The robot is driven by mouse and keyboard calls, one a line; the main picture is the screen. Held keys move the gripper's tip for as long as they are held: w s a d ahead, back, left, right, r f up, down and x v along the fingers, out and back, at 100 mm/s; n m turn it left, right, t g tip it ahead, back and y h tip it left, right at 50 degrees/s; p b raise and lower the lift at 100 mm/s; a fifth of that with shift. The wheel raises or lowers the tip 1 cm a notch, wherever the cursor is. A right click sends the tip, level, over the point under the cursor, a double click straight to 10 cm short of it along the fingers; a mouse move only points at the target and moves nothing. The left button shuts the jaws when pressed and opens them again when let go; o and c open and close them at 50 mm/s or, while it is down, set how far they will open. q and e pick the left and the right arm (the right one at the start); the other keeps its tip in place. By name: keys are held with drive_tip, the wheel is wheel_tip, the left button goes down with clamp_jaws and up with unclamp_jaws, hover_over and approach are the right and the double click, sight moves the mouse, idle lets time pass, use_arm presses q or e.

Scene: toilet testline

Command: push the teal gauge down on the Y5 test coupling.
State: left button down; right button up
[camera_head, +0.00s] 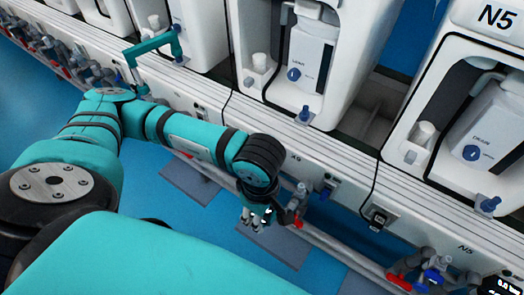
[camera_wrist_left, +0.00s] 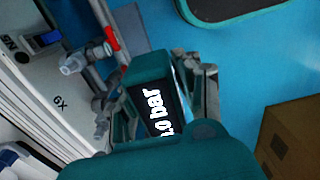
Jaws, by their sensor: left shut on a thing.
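My left gripper (camera_head: 257,214) hangs below my teal forearm in the head view, in front of the bench's lower edge and beside a coupling with a red handle (camera_head: 298,221). In the left wrist view its fingers (camera_wrist_left: 168,98) are shut on the teal gauge (camera_wrist_left: 149,66), whose dark display shows white digits and "bar". In the head view the gauge is mostly hidden by the gripper and arm. Grey fittings (camera_wrist_left: 99,103) are close beside the gauge in the wrist view; I cannot tell whether it touches them. No Y5 label is readable. My right gripper is not in view.
White toilet units (camera_head: 305,60) stand along the bench. A pipe (camera_head: 335,252) runs along its lower front. Red and blue valves (camera_head: 432,276) and another display (camera_head: 508,284) are at lower right. A brown box (camera_wrist_left: 290,140) stands on the blue floor (camera_wrist_left: 238,80).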

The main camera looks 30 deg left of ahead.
use_arm(q)
drive_tip(key=shift+r, duration=0.6)
drive_tip(key=shift+r+p, duration=0.15)
drive_tip(key=shift+p, duration=0.2)
drive_tip(key=shift+r, duration=0.35)
drive_tip(key=shift+r+p, duration=0.5)
drive_tip(key=shift+r, duration=0.05)
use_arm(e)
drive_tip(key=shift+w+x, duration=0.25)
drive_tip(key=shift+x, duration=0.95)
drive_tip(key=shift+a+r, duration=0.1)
